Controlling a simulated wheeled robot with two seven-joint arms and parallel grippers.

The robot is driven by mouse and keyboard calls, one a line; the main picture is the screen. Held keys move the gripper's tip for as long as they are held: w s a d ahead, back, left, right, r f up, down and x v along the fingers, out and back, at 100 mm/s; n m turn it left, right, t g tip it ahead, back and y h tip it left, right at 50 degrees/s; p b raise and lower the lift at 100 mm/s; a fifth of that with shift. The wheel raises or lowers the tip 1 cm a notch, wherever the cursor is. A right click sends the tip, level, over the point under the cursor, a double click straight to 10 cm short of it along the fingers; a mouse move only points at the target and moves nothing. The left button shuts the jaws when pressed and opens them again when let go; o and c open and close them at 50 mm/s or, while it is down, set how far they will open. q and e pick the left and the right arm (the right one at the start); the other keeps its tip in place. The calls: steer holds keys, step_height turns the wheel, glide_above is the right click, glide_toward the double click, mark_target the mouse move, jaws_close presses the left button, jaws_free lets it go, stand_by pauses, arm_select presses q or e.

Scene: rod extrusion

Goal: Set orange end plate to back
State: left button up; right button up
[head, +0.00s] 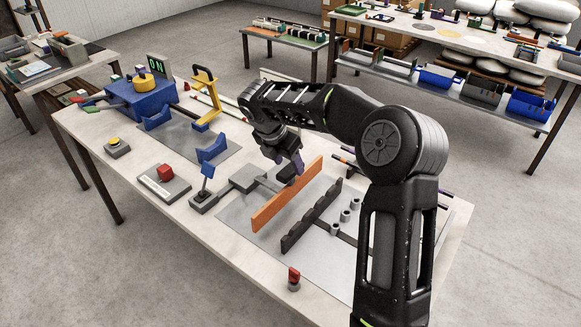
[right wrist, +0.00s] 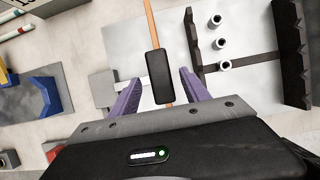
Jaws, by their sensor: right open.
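The orange end plate (head: 287,195) stands upright on edge on the grey base sheet in the head view. In the right wrist view its thin orange edge (right wrist: 151,22) runs down to a black grip block (right wrist: 160,72). My right gripper (head: 288,165) is above the plate, near its far end. In the right wrist view its purple fingers (right wrist: 160,78) are spread on either side of the black block, with a visible gap on both sides. The gripper is open and empty; whether its fingertips are level with the block is unclear. My left gripper is not in view.
A dark notched rail (head: 312,216) stands beside the plate, with several small grey cylinders (head: 345,215) to its right. A blue lever stand (head: 204,190), a red-button box (head: 164,180) and a blue machine (head: 143,97) are at the left. A red-topped knob (head: 293,279) is in front.

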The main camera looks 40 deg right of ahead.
mark_target(290, 168)
steer(key=shift+x, duration=1.7)
steer(key=shift+c, duration=0.3)
steer(key=shift+r, duration=0.1)
jaws_close()
